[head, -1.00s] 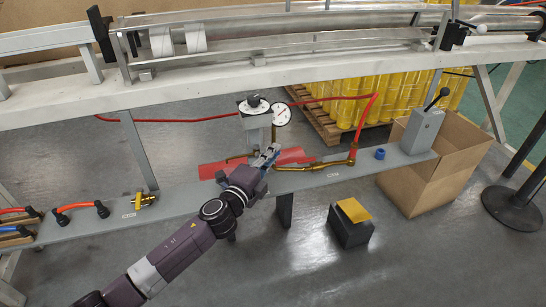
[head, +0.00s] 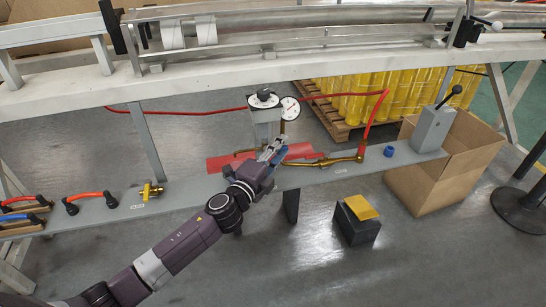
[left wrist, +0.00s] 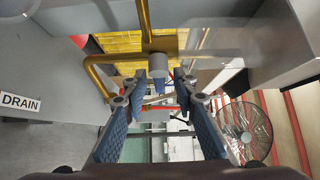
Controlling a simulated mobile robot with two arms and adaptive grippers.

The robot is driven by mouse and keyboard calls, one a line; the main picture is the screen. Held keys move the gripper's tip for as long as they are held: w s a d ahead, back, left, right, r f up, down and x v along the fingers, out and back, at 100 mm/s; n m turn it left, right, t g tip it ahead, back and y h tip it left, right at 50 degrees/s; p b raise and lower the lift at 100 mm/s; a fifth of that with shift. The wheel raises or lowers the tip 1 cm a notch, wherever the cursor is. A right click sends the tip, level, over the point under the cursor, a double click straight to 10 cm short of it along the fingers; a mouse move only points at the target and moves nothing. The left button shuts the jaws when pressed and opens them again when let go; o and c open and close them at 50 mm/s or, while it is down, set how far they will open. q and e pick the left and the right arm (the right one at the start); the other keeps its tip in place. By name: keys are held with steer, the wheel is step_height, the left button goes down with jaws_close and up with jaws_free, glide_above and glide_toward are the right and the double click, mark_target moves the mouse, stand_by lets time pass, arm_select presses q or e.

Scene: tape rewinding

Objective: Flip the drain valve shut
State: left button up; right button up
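My left gripper (head: 274,148) is over the grey shelf beside the regulator post, and in the left wrist view its blue fingers (left wrist: 157,82) are spread apart. Ahead of the fingertips, roughly centred, is a brass drain fitting (left wrist: 160,43) with a short grey cylindrical end (left wrist: 158,64); I see no clear contact. A bent brass pipe (left wrist: 91,72) runs at its left. A DRAIN label (left wrist: 20,103) is on the grey surface at left. In the head view the gripper hides most of the valve. My right gripper is not in view.
A grey regulator with a gauge (head: 290,108) stands behind the gripper. A red sheet (head: 222,163) lies around it. A brass pipe (head: 320,163) leads right to a red hose (head: 368,122). A blue cap (head: 389,151) and a lever box (head: 433,128) are further right. The white beam (head: 200,85) crosses above.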

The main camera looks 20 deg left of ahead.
arm_select(q)
steer(key=s+a, duration=0.2)
steer(key=s, duration=0.9)
steer(key=shift+s, duration=0.2)
steer(key=shift+a, duration=0.1)
